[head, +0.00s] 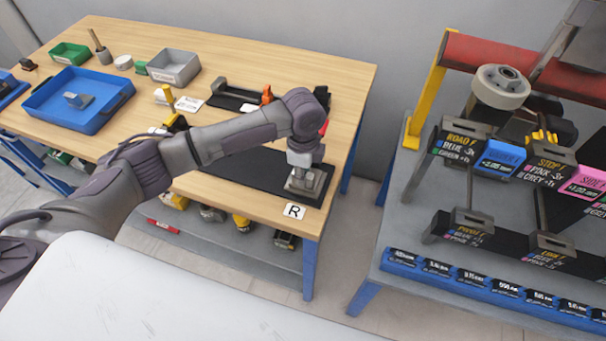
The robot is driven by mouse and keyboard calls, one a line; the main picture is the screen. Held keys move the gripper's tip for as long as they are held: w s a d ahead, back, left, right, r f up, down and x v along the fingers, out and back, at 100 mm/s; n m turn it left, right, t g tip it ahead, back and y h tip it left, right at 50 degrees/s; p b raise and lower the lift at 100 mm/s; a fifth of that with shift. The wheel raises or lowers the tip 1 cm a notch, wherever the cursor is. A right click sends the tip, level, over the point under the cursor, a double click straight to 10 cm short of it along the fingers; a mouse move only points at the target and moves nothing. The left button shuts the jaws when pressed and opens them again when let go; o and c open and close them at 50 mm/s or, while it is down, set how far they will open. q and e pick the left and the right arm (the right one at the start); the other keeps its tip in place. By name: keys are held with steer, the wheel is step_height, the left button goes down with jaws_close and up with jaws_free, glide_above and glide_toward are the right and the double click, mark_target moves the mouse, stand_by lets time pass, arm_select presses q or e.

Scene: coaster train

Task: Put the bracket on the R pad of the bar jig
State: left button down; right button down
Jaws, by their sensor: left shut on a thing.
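The bar jig (240,172) is a long dark plate on the wooden table. A white card marked R (294,211) lies at its right end. My left gripper (306,170) reaches in from the left and points down over that end. It is shut on a small grey metal bracket (301,185), which is at the R end, on or just above the pad. I cannot tell if the bracket touches the pad. My right gripper is not in view.
A blue tray (48,112) holding another grey metal piece (78,100) stands at the left. A grey bin (174,66) and a black fixture with an orange part (267,94) are at the back. A grey rack table (395,220) stands right, across a gap.

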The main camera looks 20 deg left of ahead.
arm_select(q)
steer(key=shift+f, duration=0.1)
steer(key=c, duration=1)
jaws_free()
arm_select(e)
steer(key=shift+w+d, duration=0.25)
arm_select(q)
step_height(320, 180, up, 12)
steer(key=b, duration=0.3)
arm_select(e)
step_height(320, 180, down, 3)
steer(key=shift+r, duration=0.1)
